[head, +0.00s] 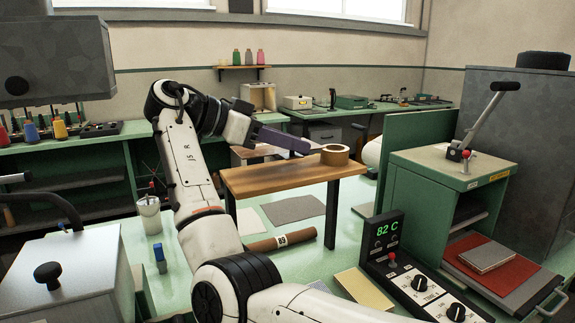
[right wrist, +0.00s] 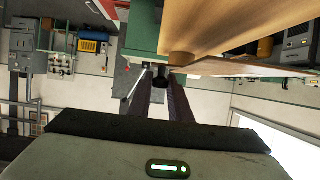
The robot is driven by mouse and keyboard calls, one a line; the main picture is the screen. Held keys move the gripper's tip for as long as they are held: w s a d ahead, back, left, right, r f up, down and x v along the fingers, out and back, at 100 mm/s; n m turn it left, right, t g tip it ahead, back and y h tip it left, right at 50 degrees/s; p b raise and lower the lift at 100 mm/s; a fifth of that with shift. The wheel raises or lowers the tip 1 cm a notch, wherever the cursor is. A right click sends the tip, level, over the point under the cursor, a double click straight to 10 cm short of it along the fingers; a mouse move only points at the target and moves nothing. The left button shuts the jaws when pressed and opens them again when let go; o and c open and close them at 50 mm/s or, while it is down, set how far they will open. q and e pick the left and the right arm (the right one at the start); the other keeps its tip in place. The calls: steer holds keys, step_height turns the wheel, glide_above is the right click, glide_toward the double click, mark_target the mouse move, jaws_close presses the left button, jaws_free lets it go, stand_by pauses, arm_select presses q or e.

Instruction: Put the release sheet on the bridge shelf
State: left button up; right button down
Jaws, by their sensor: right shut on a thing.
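The bridge shelf (head: 290,175) is a wooden board on dark legs standing over the green table; its board also fills the upper right of the right wrist view (right wrist: 235,25). My right gripper (head: 306,147) is just above the board, its dark fingers pointing right towards a tape roll. In the right wrist view its fingers (right wrist: 163,82) are shut on a thin brown sheet (right wrist: 245,70), which I take for the release sheet. It shows nearly edge-on, close to the board and apart from it at its far part; contact near the fingers is unclear. My left gripper is not in view.
The tan tape roll (head: 335,155) stands on the shelf's right end. Under and before the shelf lie a grey mat (head: 293,208) and a brown tube (head: 282,240). A control box (head: 410,270) and a green press (head: 450,165) stand to the right.

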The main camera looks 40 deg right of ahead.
mark_target(289, 181)
step_height(289, 181, down, 5)
steer(key=shift+f+p, duration=0.1)
steer(key=shift+p, duration=0.2)
steer(key=c, duration=1.6)
jaws_free()
steer(key=shift+c, duration=0.2)
steer(key=shift+w+a, duration=0.1)
steer(key=b+v, duration=0.1)
steer(key=v, duration=0.6)
steer(key=shift+a+r, duration=0.2)
